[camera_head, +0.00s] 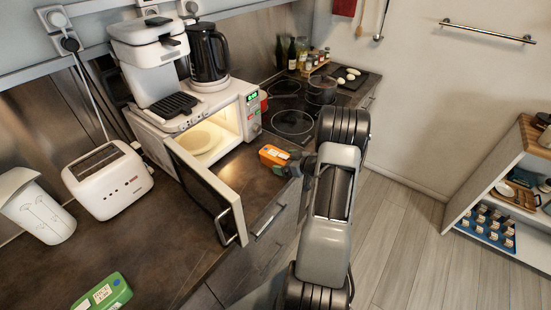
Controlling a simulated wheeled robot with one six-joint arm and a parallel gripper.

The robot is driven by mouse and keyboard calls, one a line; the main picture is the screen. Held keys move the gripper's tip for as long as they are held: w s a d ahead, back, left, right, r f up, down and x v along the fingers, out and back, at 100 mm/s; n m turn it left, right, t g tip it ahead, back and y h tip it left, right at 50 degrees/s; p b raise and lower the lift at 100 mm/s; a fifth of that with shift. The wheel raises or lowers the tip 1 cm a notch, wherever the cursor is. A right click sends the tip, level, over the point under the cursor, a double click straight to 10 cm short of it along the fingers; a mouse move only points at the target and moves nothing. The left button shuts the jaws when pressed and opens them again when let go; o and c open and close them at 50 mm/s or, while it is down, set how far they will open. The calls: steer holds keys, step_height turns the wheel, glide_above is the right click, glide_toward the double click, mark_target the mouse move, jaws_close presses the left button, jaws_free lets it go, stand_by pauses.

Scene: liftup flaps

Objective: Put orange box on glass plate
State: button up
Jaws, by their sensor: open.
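The orange box (271,155) is small and lies on the dark counter just right of the microwave's opening. The pale round glass plate (200,139) is inside the lit microwave (249,118), whose door (207,190) stands wide open toward the front. My gripper (284,167) is open and right at the near right end of the orange box. Its fingers are small and dark here, and I cannot tell whether they touch the box or lie around it.
A coffee maker (149,57) and a black kettle (208,55) stand on the microwave. A toaster (108,180), a white container (37,207) and a green box (104,293) are at left. A hob with a pot (321,90) is behind. The open door juts over the counter's front.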

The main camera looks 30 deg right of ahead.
steer(key=shift+w+a+f, duration=0.2)
steer(key=shift+w+f, duration=0.1)
steer(key=shift+w, duration=0.3)
steer(key=shift+r, duration=0.1)
steer(key=c, duration=1.3)
